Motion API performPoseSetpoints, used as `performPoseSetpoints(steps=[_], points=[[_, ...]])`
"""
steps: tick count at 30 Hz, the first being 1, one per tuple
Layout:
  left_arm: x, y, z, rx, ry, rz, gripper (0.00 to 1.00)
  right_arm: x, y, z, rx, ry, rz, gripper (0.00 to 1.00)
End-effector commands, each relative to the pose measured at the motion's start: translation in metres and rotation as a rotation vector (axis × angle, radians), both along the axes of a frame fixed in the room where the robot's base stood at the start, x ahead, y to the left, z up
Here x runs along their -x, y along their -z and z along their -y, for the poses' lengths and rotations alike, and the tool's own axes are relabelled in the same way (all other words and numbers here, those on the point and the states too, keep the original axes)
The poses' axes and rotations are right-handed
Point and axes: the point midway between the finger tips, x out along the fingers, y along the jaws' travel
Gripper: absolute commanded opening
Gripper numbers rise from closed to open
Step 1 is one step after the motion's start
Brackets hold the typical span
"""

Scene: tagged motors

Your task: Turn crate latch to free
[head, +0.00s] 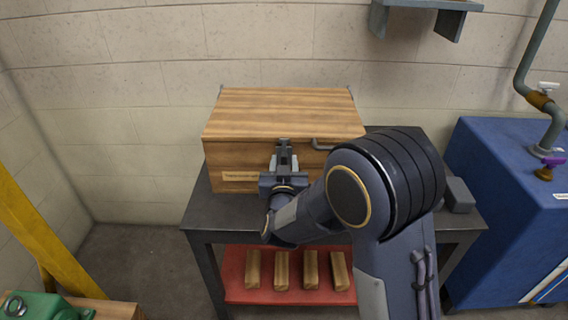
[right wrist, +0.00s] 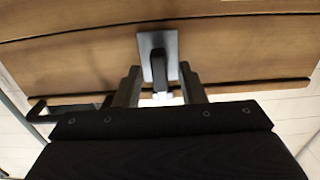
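A wooden crate (head: 235,150) with a lid stands on the dark table, its front towards me. My right gripper (head: 285,163) is at the middle of the crate's front. In the right wrist view, the crate's latch (right wrist: 158,57) shows as a grey plate with a dark lever on it. The fingers of my right gripper (right wrist: 160,88) stand apart on either side of the lever, with a gap visible on at least one side. In the head view the gripper mostly hides the latch. My left gripper is not in view.
A dark handle (head: 325,144) sticks out of the crate's front, right of my gripper. A dark grey block (head: 458,194) lies on the table's right (head: 465,220). A red lower shelf (head: 290,297) holds several wooden blocks. A blue cabinet (head: 500,190) stands at right.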

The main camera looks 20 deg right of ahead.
Motion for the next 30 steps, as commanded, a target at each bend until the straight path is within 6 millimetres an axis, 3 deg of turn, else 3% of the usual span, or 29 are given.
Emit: performPoseSetpoints(steps=[8, 17, 30], points=[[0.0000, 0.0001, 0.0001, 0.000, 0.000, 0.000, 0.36, -0.0026, 0.0001, 0.0007, 0.000, -0.001, -0.001, 0.36], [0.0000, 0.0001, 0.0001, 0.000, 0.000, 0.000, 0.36, -0.0024, 0.0001, 0.0006, 0.000, -0.001, -0.001, 0.00], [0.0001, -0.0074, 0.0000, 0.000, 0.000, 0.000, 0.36, -0.0023, -0.0011, -0.0002, 0.081, -0.001, -0.025, 0.00]])
